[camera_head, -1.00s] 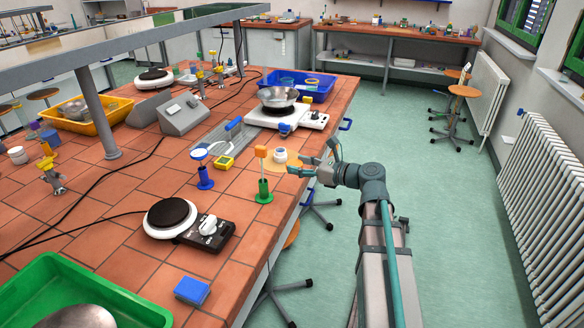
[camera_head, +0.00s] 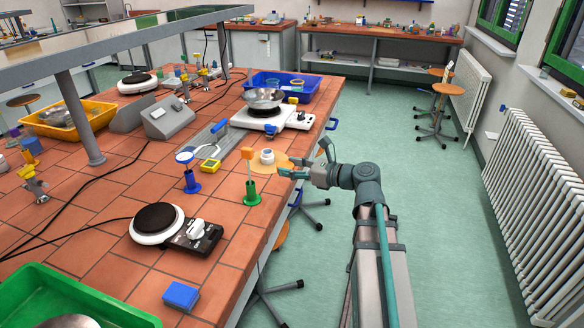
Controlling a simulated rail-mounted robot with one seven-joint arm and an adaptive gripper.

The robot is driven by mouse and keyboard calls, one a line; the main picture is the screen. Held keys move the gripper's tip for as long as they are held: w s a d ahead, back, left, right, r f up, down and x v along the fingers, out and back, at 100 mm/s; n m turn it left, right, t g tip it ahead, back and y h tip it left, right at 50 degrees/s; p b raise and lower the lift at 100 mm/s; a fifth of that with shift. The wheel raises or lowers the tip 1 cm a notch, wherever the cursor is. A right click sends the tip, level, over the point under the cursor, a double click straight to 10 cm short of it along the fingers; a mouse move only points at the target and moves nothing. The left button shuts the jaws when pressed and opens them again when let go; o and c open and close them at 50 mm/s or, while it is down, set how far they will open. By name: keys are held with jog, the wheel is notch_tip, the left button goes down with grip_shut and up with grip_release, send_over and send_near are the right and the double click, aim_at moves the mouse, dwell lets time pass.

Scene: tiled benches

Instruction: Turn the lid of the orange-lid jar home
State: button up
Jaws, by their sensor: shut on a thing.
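A small white jar (camera_head: 267,156) stands upright on a round tan-orange mat (camera_head: 285,163) near the bench's right edge. I cannot make out an orange lid on it. My gripper (camera_head: 305,164) reaches in from the right at the mat's right side, with its teal fingers at about bench-edge height. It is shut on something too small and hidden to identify. The white jar is just left of the fingers, and I cannot tell whether they touch it.
A green stand with an orange block on top (camera_head: 249,180) stands just left of the mat. A white hotplate with a metal bowl (camera_head: 264,98) is behind. Open floor lies right.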

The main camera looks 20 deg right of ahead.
jog(key=shift+w+a+r+p, duration=0.1)
jog(key=shift+a+r+p, duration=0.1)
jog(key=shift+a+p, duration=0.1)
jog(key=w+p, duration=0.1)
jog(key=w, duration=0.7)
jog(key=w+f+p, duration=0.1)
jog(key=w+p, duration=0.1)
jog(key=w, duration=0.7)
jog(key=w+p, duration=0.2)
jog(key=w, duration=0.6)
jog(key=shift+w+a+f, duration=0.15)
jog(key=shift+f, duration=0.25)
jog(key=shift+w, duration=0.15)
jog(key=shift+r+p, duration=0.15)
jog(key=shift+p, duration=0.2)
jog(key=shift+f+b, duration=1.2)
jog(key=shift+f, duration=1.7)
jog(key=shift+p, duration=0.4)
